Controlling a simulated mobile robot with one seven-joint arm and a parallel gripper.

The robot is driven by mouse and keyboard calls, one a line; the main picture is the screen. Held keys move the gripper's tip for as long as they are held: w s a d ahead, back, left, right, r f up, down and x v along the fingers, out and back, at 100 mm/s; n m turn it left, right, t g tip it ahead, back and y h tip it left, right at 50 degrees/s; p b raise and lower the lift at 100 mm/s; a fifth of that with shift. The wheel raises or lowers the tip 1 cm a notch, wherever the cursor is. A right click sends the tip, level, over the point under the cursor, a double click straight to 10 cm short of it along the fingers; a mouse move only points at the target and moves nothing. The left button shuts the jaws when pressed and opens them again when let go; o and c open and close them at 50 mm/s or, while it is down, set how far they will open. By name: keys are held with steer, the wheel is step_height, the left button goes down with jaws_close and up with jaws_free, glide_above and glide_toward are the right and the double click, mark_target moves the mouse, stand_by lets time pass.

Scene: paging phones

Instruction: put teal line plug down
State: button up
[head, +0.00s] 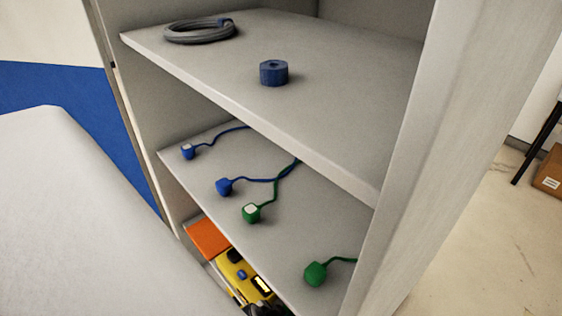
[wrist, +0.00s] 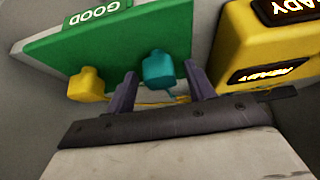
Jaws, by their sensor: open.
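The teal plug (wrist: 158,70) shows in the wrist view, over the lower edge of a green board (wrist: 60,48) labelled GOOD. My gripper (wrist: 161,76) is open, with one finger on each side of the teal plug and a visible gap to each. I cannot tell for sure whether the plug rests fully on the board. A yellow plug (wrist: 87,85) lies to its left at the board's edge. I make out neither the teal plug nor the green board in the head view.
A yellow device (wrist: 265,40) with a lit display stands to the right; it also shows low in the head view (head: 232,272), by an orange panel (head: 207,238). The shelf above holds blue plugs (head: 224,187) and green plugs (head: 315,273). The top shelf holds a blue cylinder (head: 273,73) and grey coil (head: 198,31).

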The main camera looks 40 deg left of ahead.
steer(key=b+v, duration=0.1)
steer(key=v, duration=1.1)
steer(key=shift+r, duration=0.15)
